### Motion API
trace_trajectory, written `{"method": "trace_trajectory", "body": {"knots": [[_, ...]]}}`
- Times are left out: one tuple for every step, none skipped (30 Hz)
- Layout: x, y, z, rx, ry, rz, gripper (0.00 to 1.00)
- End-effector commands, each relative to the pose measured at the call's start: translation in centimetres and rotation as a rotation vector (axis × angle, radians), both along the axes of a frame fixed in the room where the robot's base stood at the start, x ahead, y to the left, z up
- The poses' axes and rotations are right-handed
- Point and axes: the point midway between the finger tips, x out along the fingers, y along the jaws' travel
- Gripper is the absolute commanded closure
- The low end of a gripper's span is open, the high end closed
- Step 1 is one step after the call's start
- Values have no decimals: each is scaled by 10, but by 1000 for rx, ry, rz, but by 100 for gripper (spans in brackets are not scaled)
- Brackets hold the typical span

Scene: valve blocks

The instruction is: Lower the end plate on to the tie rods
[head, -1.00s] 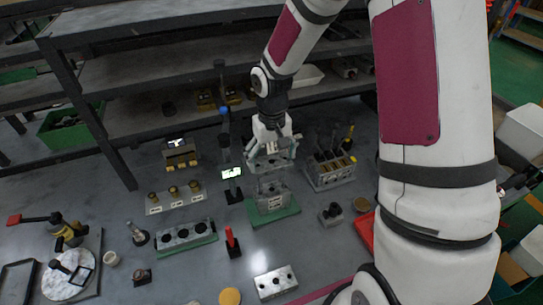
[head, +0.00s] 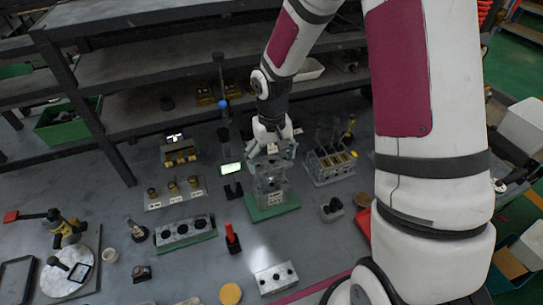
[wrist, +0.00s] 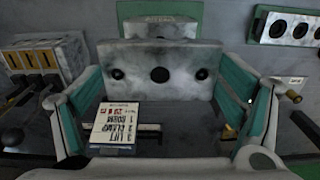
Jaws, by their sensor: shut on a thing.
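My gripper (head: 271,152) is shut on the end plate (head: 268,168), a grey metal plate held level over the valve block stack (head: 270,190). In the wrist view the plate (wrist: 160,73) sits between my two teal finger pads, with a dark centre hole and a smaller hole on each side. The stack stands on a green base (head: 273,208); part of a grey block (wrist: 158,27) shows behind the plate in the wrist view. The tie rods are too small or hidden to make out, and I cannot tell whether the plate touches the stack.
A rack of tools (head: 330,165) stands close on the right. A small lit display (head: 230,169) on a stand is close on the left. Shelves (head: 190,85) rise behind.

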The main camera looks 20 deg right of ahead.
Motion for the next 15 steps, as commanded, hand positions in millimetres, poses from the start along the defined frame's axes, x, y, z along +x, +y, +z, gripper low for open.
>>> {"method": "trace_trajectory", "body": {"knots": [[0, 0, -1, 0, 0, 0, 50], [0, 0, -2, 0, 0, 0, 50], [0, 0, -3, 0, 0, 0, 50], [0, 0, -4, 0, 0, 0, 50], [0, 0, -4, 0, 0, 0, 50], [0, 0, -5, 0, 1, 0, 50], [0, 0, -6, 0, 1, 0, 50], [0, 0, -7, 0, 1, 0, 50], [0, 0, -8, 0, 1, 0, 50], [0, 0, -8, 0, 1, 0, 50], [0, 0, -9, -1, 1, 0, 50], [0, 0, -10, -1, 1, 0, 50], [0, 0, -11, -1, 1, 0, 50], [0, 0, -11, -1, 1, 0, 50], [0, 0, -12, 0, 1, 0, 50]]}}
